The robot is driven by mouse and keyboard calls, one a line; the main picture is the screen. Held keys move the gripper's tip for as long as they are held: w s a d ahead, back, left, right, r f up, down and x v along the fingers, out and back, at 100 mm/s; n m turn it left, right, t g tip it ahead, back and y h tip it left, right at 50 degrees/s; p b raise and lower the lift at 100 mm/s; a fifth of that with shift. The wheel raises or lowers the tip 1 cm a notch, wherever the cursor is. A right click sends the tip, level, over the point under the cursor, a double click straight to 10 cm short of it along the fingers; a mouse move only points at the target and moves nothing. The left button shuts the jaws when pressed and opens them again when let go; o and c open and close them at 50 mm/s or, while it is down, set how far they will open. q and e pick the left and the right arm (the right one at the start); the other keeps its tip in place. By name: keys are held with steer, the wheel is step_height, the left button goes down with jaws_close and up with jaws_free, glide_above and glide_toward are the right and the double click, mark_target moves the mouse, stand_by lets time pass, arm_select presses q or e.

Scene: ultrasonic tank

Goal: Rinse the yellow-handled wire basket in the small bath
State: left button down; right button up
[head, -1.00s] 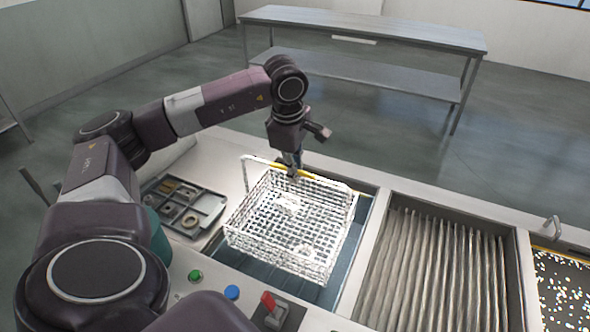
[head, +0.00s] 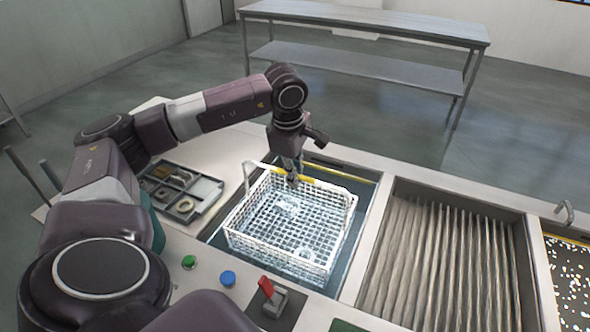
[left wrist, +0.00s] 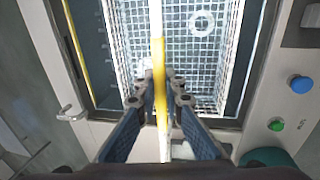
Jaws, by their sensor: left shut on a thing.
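The white wire basket (head: 262,236) with its yellow handle (head: 318,178) is over or in the left tank (head: 352,262), which holds bluish liquid. I cannot tell how deep the basket sits. My left gripper (head: 292,183) is shut on the handle from above; in the left wrist view its fingers (left wrist: 160,90) close on the yellow bar (left wrist: 157,55). A ring-shaped part (left wrist: 202,23) and another pale part (head: 288,207) lie in the basket. A bath with a speckled surface (head: 572,285) is at the far right, partly cut off. My right gripper is not in view.
A ribbed bay (head: 450,262) lies between the left tank and the speckled bath. A tap (head: 566,212) stands by that bath. A parts tray (head: 205,196), blue button (head: 228,278), green button (head: 189,262) and red lever (head: 266,286) are on the deck. A metal table (head: 365,27) stands behind.

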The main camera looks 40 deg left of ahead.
arm_select(q)
step_height(320, 180, down, 7)
steer(key=b, duration=0.5)
steer(key=shift+f, duration=0.15)
stand_by(1.7)
stand_by(1.7)
step_height(320, 180, up, 20)
steer(key=p, duration=1.4)
steer(key=shift+r, duration=0.25)
stand_by(0.6)
stand_by(0.5)
